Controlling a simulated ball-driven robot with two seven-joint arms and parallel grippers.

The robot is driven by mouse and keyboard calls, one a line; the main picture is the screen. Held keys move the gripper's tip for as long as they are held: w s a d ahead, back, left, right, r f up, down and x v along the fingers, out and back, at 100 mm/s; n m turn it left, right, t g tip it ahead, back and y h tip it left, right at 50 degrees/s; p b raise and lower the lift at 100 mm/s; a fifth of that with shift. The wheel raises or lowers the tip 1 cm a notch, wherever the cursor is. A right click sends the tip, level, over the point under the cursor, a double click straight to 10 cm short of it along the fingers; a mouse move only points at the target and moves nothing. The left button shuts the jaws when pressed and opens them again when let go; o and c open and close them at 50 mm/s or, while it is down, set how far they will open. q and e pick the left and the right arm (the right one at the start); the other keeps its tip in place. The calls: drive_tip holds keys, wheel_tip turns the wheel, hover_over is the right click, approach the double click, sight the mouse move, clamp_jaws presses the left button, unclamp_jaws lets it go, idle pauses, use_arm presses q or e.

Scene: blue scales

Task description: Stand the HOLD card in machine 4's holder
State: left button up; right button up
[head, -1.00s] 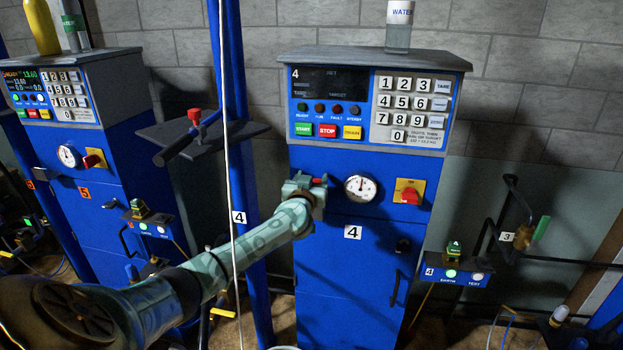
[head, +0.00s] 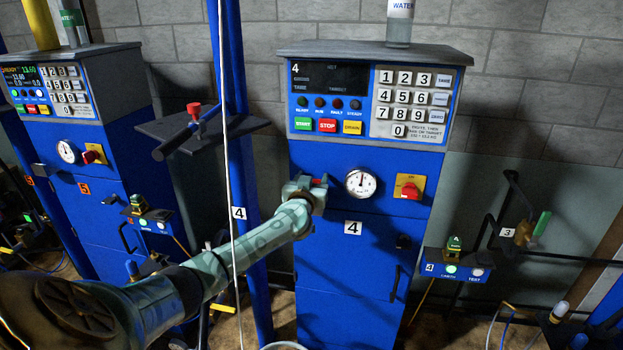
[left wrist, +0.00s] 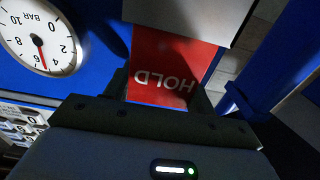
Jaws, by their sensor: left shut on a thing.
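My left gripper (head: 312,188) is at the front of machine 4 (head: 350,240), just left of its round pressure gauge (head: 361,183). It is shut on the red HOLD card (left wrist: 168,65). In the left wrist view the card's white lettering reads upside down, and the card stands out between the fingers (left wrist: 165,100). A pale panel (left wrist: 185,10) borders or overlaps the card's far end. I cannot tell whether this panel belongs to the holder or whether the card touches it. In the head view only a small red bit of the card shows. My right gripper is not in view.
A red switch (head: 409,188) on a yellow plate sits right of the gauge. The keypad panel (head: 410,105) is above. A white cable (head: 229,150) and a blue post (head: 243,200) stand left, close to my arm. A water bottle (head: 399,30) stands on top.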

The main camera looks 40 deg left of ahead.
use_arm(q)
drive_tip(key=o, duration=1.1)
drive_tip(key=p+v, duration=0.5)
drive_tip(key=v, duration=1.1)
drive_tip(key=shift+s, duration=0.15)
